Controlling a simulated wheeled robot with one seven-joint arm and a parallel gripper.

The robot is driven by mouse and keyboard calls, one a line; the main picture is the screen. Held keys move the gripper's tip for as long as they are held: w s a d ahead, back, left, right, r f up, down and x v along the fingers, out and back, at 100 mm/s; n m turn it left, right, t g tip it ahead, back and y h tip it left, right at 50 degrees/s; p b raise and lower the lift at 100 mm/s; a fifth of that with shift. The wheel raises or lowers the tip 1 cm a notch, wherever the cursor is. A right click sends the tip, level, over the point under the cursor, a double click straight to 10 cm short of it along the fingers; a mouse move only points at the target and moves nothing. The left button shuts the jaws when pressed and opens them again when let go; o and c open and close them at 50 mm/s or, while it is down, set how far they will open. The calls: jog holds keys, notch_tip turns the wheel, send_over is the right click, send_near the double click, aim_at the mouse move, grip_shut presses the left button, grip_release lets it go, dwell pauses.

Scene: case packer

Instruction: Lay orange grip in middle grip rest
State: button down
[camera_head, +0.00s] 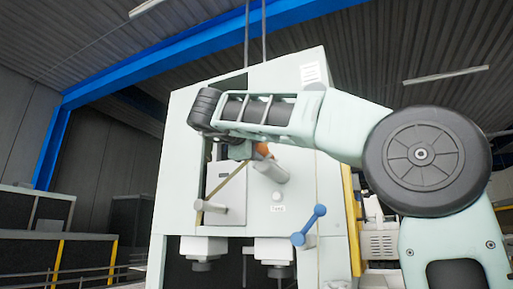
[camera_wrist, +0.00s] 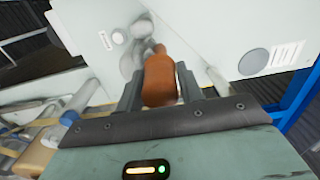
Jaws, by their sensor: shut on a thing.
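The orange grip (camera_wrist: 160,80) is between the two fingers of my gripper (camera_wrist: 160,92) in the wrist view, and the gripper is shut on it. Its narrower end points away from my gripper, toward the pale machine panel. In the head view, a small part of the orange grip (camera_head: 263,150) shows below my forearm; my fingers there are mostly hidden. A grey cylindrical peg (camera_head: 270,170) sticks out of the panel just below the grip. I cannot tell which part is the middle grip rest.
The pale machine cabinet (camera_head: 298,90) stands right in front of me. A blue handle (camera_head: 308,225) juts from its lower right. Another grey peg (camera_head: 210,205) with a tan strap is at left. A yellow railing (camera_head: 85,238) stands farther left.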

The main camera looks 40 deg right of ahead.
jog(key=shift+r+p, duration=1.3)
jog(key=shift+r, duration=0.2)
jog(key=v, duration=1)
jog(key=shift+b, duration=0.3)
